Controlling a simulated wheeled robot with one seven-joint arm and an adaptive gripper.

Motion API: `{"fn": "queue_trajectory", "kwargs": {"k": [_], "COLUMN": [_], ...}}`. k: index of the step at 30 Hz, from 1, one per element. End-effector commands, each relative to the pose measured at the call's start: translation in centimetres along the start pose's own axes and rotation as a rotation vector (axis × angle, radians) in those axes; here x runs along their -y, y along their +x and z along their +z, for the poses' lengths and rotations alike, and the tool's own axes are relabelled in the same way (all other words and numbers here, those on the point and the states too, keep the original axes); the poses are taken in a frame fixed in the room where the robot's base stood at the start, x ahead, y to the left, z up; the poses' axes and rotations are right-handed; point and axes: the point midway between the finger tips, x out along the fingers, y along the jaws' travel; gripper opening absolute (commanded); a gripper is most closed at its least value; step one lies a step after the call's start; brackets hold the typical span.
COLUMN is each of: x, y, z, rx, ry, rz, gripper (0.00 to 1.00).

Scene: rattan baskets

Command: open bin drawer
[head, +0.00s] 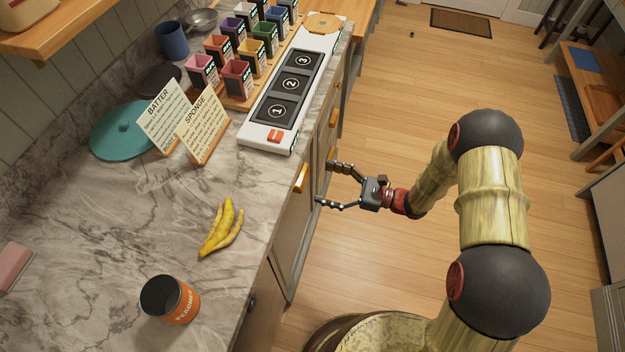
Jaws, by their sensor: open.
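My gripper (324,182) is open and empty, with its two fingers spread and pointing left at the cabinet front. The fingertips are close to the grey cabinet front (292,228) under the counter edge. An orange wooden handle (301,177) sits at the top of this front, just left of the fingertips. The handle is not between the fingers as far as I can see. The bin drawer is not labelled in view, and I cannot tell for sure that this front is it. Its inside is not visible.
The marble counter (120,230) holds bananas (222,228), an orange can (170,300), two signs (183,122), a numbered panel (283,97) and several small colored boxes (237,80). Another orange handle (333,117) is farther back. The wooden floor (400,110) right of the cabinets is clear.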

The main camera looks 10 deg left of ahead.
Motion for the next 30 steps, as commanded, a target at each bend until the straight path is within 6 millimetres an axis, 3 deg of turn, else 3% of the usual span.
{"fn": "queue_trajectory", "kwargs": {"k": [3, 9, 19, 30], "x": [-0.1, -0.1, 0.0, 0.0], "y": [1.9, 3.8, 4.2, 4.2], "z": [-0.1, -0.1, 0.0, 0.0], "rx": [0.0, 0.0, -0.001, -0.001], "ry": [-0.001, 0.0, 0.0, 0.0], "rz": [0.003, 0.002, 0.001, 0.001], "gripper": [0.83, 0.83, 0.83, 0.63]}}
